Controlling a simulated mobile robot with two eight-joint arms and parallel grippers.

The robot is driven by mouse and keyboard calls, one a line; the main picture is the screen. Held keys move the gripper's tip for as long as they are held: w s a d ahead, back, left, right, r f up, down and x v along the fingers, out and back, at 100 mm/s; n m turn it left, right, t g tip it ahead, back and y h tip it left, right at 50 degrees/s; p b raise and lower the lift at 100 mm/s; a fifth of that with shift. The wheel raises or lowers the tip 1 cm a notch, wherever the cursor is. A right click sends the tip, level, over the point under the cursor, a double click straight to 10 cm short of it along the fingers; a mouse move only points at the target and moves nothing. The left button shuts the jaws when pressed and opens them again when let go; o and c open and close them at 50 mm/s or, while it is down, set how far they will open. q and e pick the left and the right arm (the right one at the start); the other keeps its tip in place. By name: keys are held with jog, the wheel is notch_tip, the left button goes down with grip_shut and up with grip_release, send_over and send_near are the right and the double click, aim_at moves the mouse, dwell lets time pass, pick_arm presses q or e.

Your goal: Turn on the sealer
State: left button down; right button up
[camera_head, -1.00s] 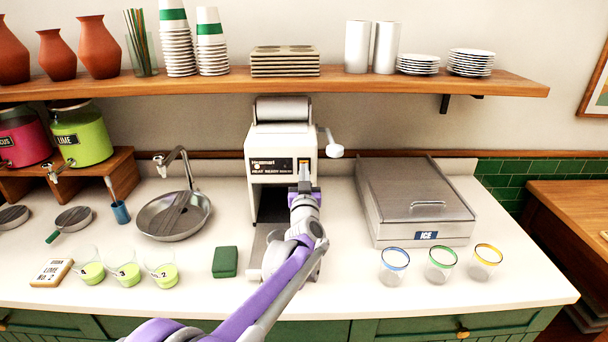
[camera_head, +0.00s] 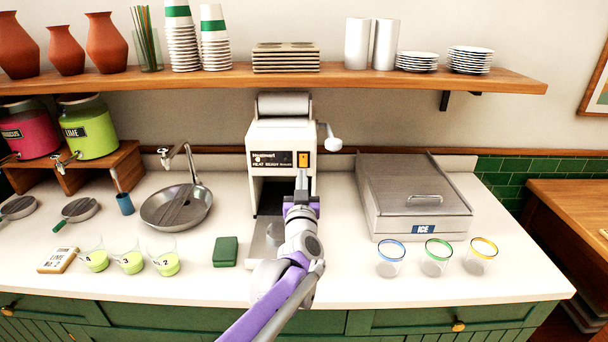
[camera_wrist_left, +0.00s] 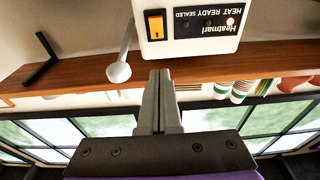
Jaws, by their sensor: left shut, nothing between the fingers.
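The sealer (camera_head: 281,135) is a white machine at the middle of the counter, with a black front panel and a crank on its right side. Its orange switch (camera_head: 304,160) is at the panel's right end. The left wrist view shows the switch (camera_wrist_left: 155,24) upside down, glowing orange. The left wrist view shows a gap between fingertips (camera_wrist_left: 160,73) and switch. My right gripper is not in view.
A steel ice bin (camera_head: 413,190) stands to the right, with several rimmed glasses in front. A sink bowl (camera_head: 160,210) and a green block (camera_head: 226,251) are to the left. A wooden shelf (camera_head: 220,80) runs above the sealer.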

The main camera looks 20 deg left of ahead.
pick_arm(q)
jog(key=shift+s+d+r, duration=0.15)
jog(key=shift+s+d, duration=0.05)
jog(key=shift+s, duration=0.4)
jog(key=shift+s+d+r, duration=0.1)
jog(key=shift+s+d, duration=0.1)
jog(key=shift+s, duration=0.45)
jog(key=shift+s+d+r, duration=0.15)
jog(key=shift+s+d, duration=0.05)
jog(key=shift+s, duration=0.4)
jog(key=s+d+f+m+g+h, duration=0.2)
jog(key=s+d+f+g+h, duration=0.15)
jog(key=s+f, duration=0.35)
jog(key=s+d+f+m+g+h, duration=0.3)
jog(key=s+f+h, duration=0.15)
jog(key=s, duration=0.45)
jog(key=s+a+f+n+g+y, duration=0.1)
jog(key=s+a+f+g, duration=0.1)
jog(key=s+f, duration=0.5)
jog(key=s+a+f+g+y, duration=0.1)
jog(key=s+a+f+g, duration=0.2)
jog(key=s, duration=1)
notch_tip(320, 180, down, 4)
jog(key=shift+f+n+g+p, duration=0.1)
jog(key=shift+n+g+p, duration=0.3)
jog(key=shift+g, duration=0.75)
jog(key=shift+a, duration=0.1)
